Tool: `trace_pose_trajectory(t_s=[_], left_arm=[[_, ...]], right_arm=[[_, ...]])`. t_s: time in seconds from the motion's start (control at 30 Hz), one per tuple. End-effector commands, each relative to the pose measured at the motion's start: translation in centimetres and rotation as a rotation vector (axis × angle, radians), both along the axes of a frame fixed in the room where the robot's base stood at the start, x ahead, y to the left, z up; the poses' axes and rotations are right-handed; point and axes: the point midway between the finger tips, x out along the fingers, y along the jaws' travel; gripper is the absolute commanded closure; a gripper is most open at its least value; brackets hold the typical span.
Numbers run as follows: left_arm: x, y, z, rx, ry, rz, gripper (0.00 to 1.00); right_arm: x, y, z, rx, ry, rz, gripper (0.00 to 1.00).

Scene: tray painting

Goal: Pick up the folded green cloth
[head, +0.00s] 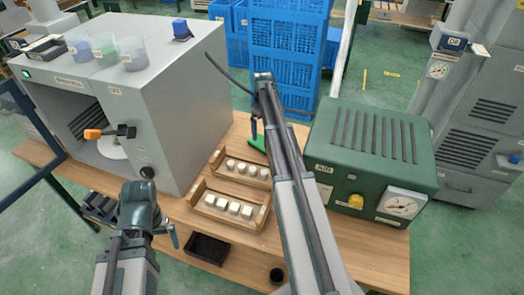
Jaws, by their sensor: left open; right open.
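A small patch of green (257,144), which looks like the folded green cloth, shows on the wooden table behind the trays of white blocks. My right arm crosses in front of it and hides part of it. My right gripper (254,130) hangs down from the arm's far end, just above and beside the green patch in the picture. It is open, and I see nothing in it. My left gripper (173,238) is near the table's front left, far from the cloth, open and apparently empty. Its fingers are small and partly hidden by my wrist.
Two wooden trays (207,215) of white blocks stand mid-table. A grey cabinet (185,125) with cups on top stands left, a green gauge box (360,180) right. A black tray (206,249) and small black cup (276,275) are at the front. Blue crates (285,50) stand behind.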

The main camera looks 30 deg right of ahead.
Motion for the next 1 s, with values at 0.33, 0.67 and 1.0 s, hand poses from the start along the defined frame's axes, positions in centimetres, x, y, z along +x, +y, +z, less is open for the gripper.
trace_pose_trajectory(t_s=[0.33, 0.67, 1.0], left_arm=[[0.0, 0.0, -1.3, 0.000, 0.000, 0.000, 0.00], [0.0, 0.0, -4.8, 0.000, 0.000, 0.000, 0.00], [0.0, 0.0, -6.3, 0.000, 0.000, 0.000, 0.00]], right_arm=[[0.0, 0.0, -1.3, 0.000, 0.000, 0.000, 0.00], [0.2, 0.1, -4.8, 0.000, 0.000, 0.000, 0.00], [0.2, 0.1, -6.3, 0.000, 0.000, 0.000, 0.00]])
